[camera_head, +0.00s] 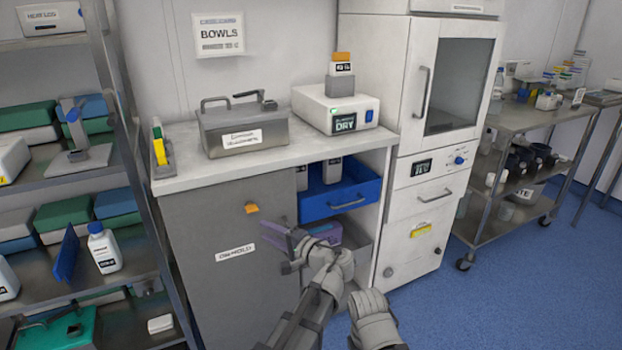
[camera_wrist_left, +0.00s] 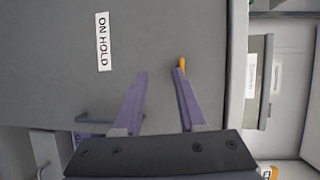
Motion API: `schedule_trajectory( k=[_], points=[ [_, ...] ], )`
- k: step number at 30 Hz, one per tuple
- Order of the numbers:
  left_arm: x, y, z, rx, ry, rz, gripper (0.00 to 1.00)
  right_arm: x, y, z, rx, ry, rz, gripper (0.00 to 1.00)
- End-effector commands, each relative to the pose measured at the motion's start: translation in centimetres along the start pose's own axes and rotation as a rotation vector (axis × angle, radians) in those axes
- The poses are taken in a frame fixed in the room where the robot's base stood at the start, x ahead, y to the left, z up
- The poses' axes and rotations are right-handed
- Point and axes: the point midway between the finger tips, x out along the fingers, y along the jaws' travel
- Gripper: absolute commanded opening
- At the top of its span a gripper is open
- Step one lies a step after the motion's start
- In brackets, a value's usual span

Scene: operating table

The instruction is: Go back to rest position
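My left gripper (camera_head: 284,244) is in front of the grey cabinet door (camera_head: 205,290), below and right of its orange tab (camera_head: 252,208). In the left wrist view the two purple fingers of this gripper (camera_wrist_left: 162,74) are spread apart with nothing between them. The orange tab (camera_wrist_left: 182,64) shows at the tip of the right finger there; I cannot tell whether they touch. The door carries an "ON HOLD" label (camera_wrist_left: 103,42).
A blue drawer (camera_head: 340,198) stands open beside the door, with containers in it. A grey lidded box (camera_head: 243,128) and a white "DRY" device (camera_head: 335,108) stand on the counter. A shelf rack is at left, a wheeled steel cart (camera_head: 480,218) at right. Blue floor is clear at lower right.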

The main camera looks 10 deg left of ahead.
Motion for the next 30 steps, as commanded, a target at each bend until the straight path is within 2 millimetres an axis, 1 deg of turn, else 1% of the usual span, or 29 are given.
schedule_trajectory(
  k=[1,2,3,5,6,9,12,15,19,24,29,30],
  points=[
    [0.7,1.6,1.6,-0.022,-0.028,0.075,0.40,0.0,0.0,0.0,0.000,0.000,0.000,0.50],
    [1.0,2.8,2.6,-0.040,-0.047,0.133,0.40,0.0,0.0,0.0,0.000,0.000,0.000,0.50],
    [1.4,4.5,3.9,-0.065,-0.074,0.218,0.40,0.0,0.0,0.0,0.000,0.000,0.000,0.50],
    [1.5,7.3,5.7,-0.107,-0.116,0.352,0.40,0.0,0.0,0.0,0.000,0.000,0.000,0.50],
    [1.4,9.1,6.9,-0.136,-0.144,0.441,0.40,0.0,0.0,0.0,0.000,0.000,0.000,0.50],
    [0.2,13.1,9.1,-0.209,-0.206,0.660,0.40,0.0,0.0,0.0,0.000,0.000,0.000,0.50],
    [-1.6,15.9,10.5,-0.272,-0.252,0.842,0.40,0.0,0.0,0.0,0.000,0.000,0.000,0.50],
    [-3.2,17.6,11.2,-0.320,-0.283,0.978,0.40,0.0,0.0,0.0,0.000,0.000,0.000,0.50],
    [-5.2,19.0,11.7,-0.372,-0.309,1.118,0.40,0.0,0.0,0.0,0.000,0.000,0.000,0.50],
    [-7.5,20.1,12.0,-0.430,-0.335,1.273,0.40,0.0,0.0,0.0,0.000,0.000,0.000,0.50],
    [-9.7,20.5,12.1,-0.482,-0.351,1.406,0.40,0.0,0.0,0.0,0.000,0.000,0.000,0.50],
    [-10.5,20.6,11.8,-0.454,-0.340,1.404,0.40,0.0,0.0,0.0,0.000,0.000,0.000,0.50]
  ],
)
